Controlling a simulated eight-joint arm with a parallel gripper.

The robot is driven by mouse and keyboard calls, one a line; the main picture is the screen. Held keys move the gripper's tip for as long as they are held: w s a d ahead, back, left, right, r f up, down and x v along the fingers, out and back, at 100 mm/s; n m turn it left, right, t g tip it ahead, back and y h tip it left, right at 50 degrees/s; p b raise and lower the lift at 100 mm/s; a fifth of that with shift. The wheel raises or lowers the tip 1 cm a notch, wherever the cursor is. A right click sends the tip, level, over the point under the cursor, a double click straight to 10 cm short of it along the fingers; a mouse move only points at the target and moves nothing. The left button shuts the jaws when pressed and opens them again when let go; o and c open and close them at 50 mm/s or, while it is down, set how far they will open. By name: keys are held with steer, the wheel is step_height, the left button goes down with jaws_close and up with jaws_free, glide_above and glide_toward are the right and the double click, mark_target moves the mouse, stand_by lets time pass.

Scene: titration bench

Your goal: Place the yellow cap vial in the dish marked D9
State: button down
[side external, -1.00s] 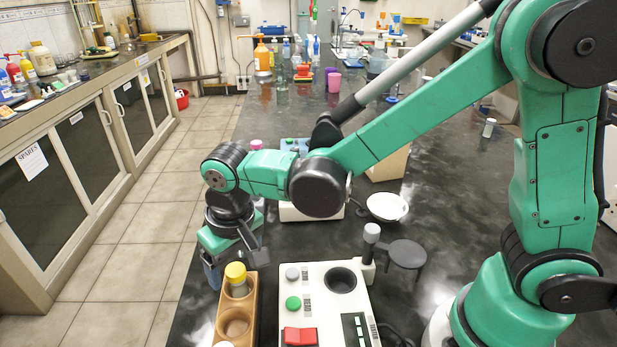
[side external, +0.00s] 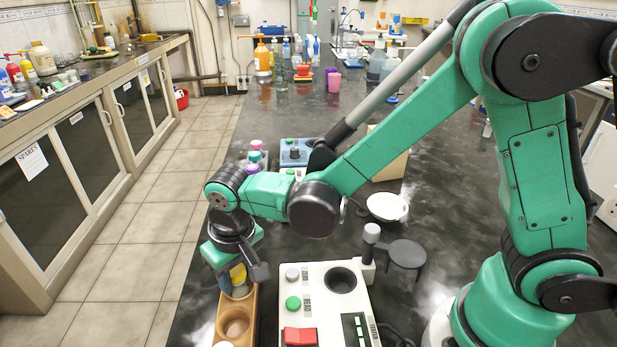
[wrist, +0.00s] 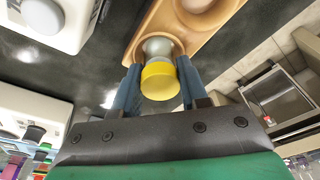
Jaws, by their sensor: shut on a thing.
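The yellow cap vial (side external: 238,275) stands upright in the far hole of a wooden rack (side external: 254,308), partly hidden by my gripper (side external: 240,281). In the wrist view the yellow cap (wrist: 160,81) sits between the two blue fingers of my gripper (wrist: 160,88), which is shut on the vial. The vial's lower part is still at the rack hole (wrist: 178,42). A white dish (side external: 387,207) lies on the dark bench, right of and beyond the rack. No D9 mark is readable on it.
A white instrument (side external: 318,280) with a green button, a red switch and a dark well stands right of the rack. A grey round plate (side external: 408,253) on a post is beside it. Coloured-cap vials (side external: 255,157) stand farther back.

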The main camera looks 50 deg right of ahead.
step_height(320, 180, up, 19)
steer(key=m+g+h, duration=0.2)
steer(key=m, duration=1.6)
glide_above(387, 213)
steer(key=f, duration=1.9)
steer(key=shift+a, duration=0.35)
steer(key=shift+c, duration=2.3)
jaws_free()
steer(key=shift+f, duration=0.1)
